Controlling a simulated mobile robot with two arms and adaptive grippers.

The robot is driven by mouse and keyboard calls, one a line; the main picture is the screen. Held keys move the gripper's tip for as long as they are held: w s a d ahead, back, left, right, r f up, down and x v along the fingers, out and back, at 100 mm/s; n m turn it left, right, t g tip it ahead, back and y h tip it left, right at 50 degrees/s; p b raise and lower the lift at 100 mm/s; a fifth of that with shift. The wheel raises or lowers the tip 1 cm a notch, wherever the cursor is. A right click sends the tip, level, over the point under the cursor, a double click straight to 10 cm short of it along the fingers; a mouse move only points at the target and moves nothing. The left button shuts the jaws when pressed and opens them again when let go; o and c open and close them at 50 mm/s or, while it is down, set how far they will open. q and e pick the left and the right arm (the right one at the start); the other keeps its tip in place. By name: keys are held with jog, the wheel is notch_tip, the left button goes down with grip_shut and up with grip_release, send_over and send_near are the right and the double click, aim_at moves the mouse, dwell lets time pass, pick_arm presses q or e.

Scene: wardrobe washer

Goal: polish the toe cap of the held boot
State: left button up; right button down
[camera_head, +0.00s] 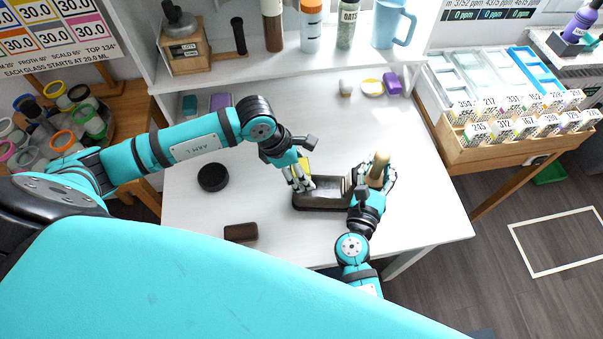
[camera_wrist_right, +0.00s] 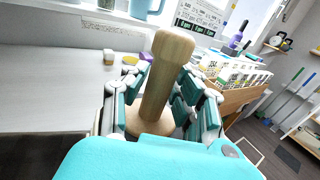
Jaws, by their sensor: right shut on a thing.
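The dark brown boot (camera_head: 322,207) lies on the white table, its low end toward the left. A pale wooden post with a rounded top (camera_head: 378,166) stands at its right end; how they join is hidden. My right gripper (camera_head: 374,184) is shut around this post, and the post also shows between the fingers in the right wrist view (camera_wrist_right: 167,85). My left gripper (camera_head: 302,185) points down at the boot's left end. A small yellow thing (camera_head: 304,165) shows beside its fingers; whether they grip it or touch the boot is unclear.
A black round tin (camera_head: 213,177) and a brown block (camera_head: 241,232) lie on the table's left part. Small items, including a purple block (camera_head: 392,82), stand along the back below a shelf. A wooden rack with numbered boxes (camera_head: 520,125) is at the right. The table's front right is clear.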

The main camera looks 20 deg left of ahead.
pick_arm(q)
jog(key=shift+r, duration=1.85)
pick_arm(e)
jog(key=shift+s+f, duration=0.1)
jog(key=shift+f, duration=0.2)
jog(key=c, duration=0.7)
grip_release()
jog(key=shift+r, duration=0.2)
jog(key=o, duration=0.5)
jog(key=shift+o, duration=0.2)
jog(key=s, duration=1.1)
jog(key=shift+s+d, duration=0.35)
